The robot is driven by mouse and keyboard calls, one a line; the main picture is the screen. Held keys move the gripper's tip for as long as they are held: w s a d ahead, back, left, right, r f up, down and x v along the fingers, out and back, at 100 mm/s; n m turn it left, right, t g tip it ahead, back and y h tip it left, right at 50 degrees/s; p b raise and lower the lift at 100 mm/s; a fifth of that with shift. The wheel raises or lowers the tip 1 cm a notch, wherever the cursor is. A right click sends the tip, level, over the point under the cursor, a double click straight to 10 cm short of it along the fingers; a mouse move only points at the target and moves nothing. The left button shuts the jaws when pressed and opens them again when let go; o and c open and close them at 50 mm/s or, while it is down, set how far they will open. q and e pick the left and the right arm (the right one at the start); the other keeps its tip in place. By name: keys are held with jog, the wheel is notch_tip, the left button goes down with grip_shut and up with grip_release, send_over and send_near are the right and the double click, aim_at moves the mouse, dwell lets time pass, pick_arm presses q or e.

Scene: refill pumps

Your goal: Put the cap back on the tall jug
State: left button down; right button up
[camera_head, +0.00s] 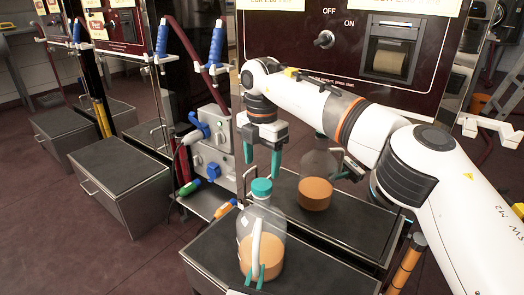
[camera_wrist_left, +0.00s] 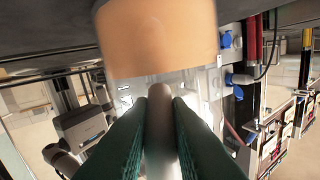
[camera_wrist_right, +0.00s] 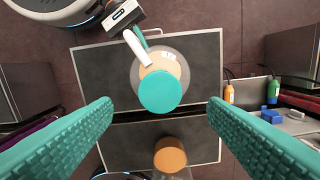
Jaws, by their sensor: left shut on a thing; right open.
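The tall jug (camera_head: 268,225) is clear with orange-brown liquid in its lower part and stands upright on a black-topped metal box. Its teal cap (camera_head: 261,187) sits at the jug's mouth; how tightly it is seated cannot be told. In the right wrist view the cap (camera_wrist_right: 160,92) is a round teal disc over the jug. My left gripper (camera_head: 258,274) is shut on the jug's pale handle (camera_wrist_left: 159,115). My right gripper (camera_head: 262,158) points down above the cap, open and empty, its fingers (camera_wrist_right: 160,122) apart on both sides.
The black-topped box (camera_head: 205,248) stands against a glossy pump front (camera_head: 300,50), which seems to mirror the jug (camera_head: 315,193). A grey panel with blue valves (camera_head: 208,140) is left of the jug. Another box (camera_head: 120,180) stands farther left. Open floor lies at left.

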jog(key=n, duration=0.6)
jog(key=shift+r, duration=0.2)
jog(key=n, duration=0.4)
jog(key=shift+r, duration=0.15)
jog(key=n, duration=0.4)
jog(key=shift+r, duration=0.1)
jog(key=n, duration=0.4)
jog(key=shift+r, duration=0.1)
jog(key=n, duration=0.6)
jog(key=shift+r, duration=0.2)
jog(key=n, duration=0.3)
jog(key=shift+r+n, duration=0.1)
jog(key=shift+n, duration=0.3)
jog(key=n, duration=0.5)
jog(key=shift+r, duration=0.15)
jog(key=n, duration=0.4)
jog(key=shift+r+n, duration=0.1)
jog(key=shift+n, duration=0.2)
